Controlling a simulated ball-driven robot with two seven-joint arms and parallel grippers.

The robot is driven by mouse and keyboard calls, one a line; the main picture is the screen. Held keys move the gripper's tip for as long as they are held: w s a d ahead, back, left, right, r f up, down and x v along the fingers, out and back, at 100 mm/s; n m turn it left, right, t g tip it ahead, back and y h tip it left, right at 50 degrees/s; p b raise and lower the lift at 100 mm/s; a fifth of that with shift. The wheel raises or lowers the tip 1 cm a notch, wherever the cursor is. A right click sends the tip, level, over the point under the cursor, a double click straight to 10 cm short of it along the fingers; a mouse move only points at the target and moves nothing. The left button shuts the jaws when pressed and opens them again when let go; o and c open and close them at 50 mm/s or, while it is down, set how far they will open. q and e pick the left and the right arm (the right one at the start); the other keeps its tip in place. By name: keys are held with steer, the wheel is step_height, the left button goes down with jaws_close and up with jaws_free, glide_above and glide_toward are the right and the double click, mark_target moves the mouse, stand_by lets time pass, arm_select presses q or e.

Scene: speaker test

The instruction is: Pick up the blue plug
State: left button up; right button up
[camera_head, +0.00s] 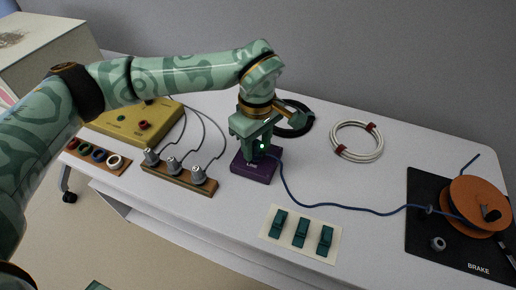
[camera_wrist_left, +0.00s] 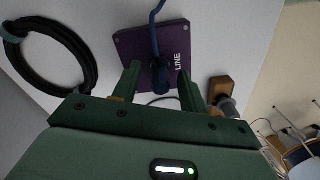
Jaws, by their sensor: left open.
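The blue plug (camera_wrist_left: 160,77) sits at the purple box marked LINE (camera_wrist_left: 125,45) in the left wrist view, with its blue cord running up and away. The purple box also shows in the head view (camera_head: 252,172), near the middle of the table. My left gripper (camera_wrist_left: 158,72) is open, with one finger on each side of the plug and gaps between. In the head view the left gripper (camera_head: 256,150) points down over the box and largely hides the plug. My right gripper is not in view.
The blue cord (camera_head: 330,205) runs right to an orange reel (camera_head: 475,205) on a black BRAKE mat (camera_head: 425,235). Several grey plugs on a wooden strip (camera_head: 180,182) stand left of the box. Green switches (camera_head: 301,232) lie in front; cable coils (camera_head: 357,141) lie behind.

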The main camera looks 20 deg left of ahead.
mark_target(256, 144)
arm_select(q)
steer(key=shift+s+f, duration=0.1)
steer(key=shift+f, duration=0.05)
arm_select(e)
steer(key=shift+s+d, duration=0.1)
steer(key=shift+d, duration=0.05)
arm_select(q)
jaws_close()
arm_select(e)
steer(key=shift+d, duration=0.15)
